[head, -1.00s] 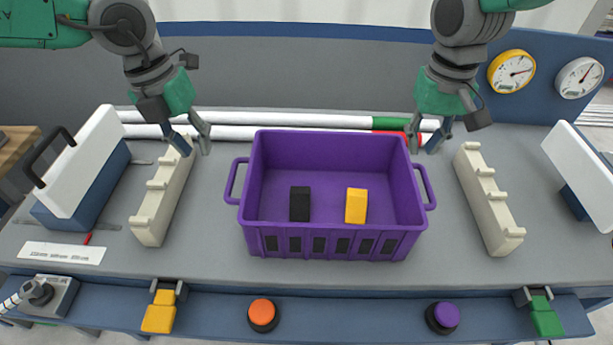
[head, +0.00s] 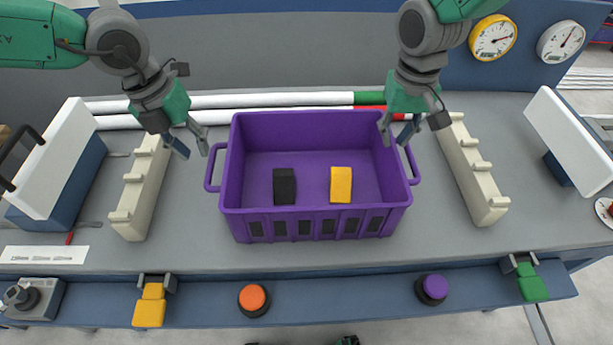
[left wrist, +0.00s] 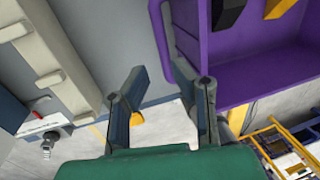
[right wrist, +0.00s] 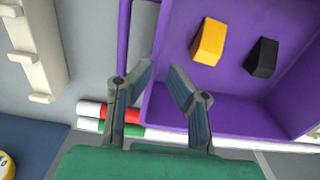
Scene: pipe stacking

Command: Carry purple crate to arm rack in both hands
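The purple crate (head: 318,222) sits upright on the grey worktop, with a loop handle at each short side. A black block (head: 284,186) and a yellow block (head: 341,185) lie inside it. My left gripper (head: 192,148) is open and empty, above and near the left handle (head: 211,170). My right gripper (head: 396,135) is open and empty above the right end, near the right handle (head: 412,166). In the left wrist view the crate (left wrist: 235,70) is beside the open fingers. In the right wrist view the right handle (right wrist: 124,45) runs toward the open fingers. I cannot make out which thing is the arm rack.
Cream notched racks stand left (head: 142,190) and right (head: 472,170) of the crate. White pipes (head: 270,99) lie behind it. White-and-blue panels stand at both sides. An orange button (head: 253,297) and a purple button (head: 433,287) sit on the front ledge.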

